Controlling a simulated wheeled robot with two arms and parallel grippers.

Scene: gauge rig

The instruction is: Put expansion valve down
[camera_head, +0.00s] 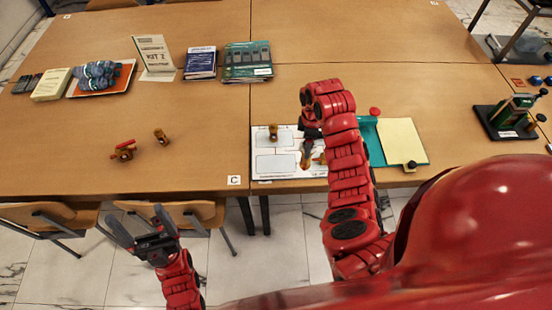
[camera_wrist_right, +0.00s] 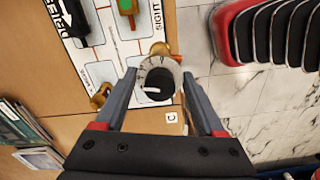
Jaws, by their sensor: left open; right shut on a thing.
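My right gripper (camera_wrist_right: 162,92) is shut on the expansion valve, seen as a round grey-rimmed, black-centred top (camera_wrist_right: 160,82) with brass (camera_wrist_right: 160,48) beyond it in the right wrist view. In the head view the right gripper (camera_head: 308,150) is over the white printed mat (camera_head: 290,165), and the arm partly hides the valve. I cannot tell whether the valve touches the mat. A brass fitting (camera_head: 273,132) stands on the mat's upper left box; it also shows in the right wrist view (camera_wrist_right: 100,95). My left gripper (camera_head: 147,232) is open and empty, in front of the table.
A brass valve with a red handle (camera_head: 123,150) and a small brass part (camera_head: 160,136) lie on the left table. A teal folder with a cream sheet (camera_head: 402,142) adjoins the mat. Chairs (camera_head: 50,217) line the front edge.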

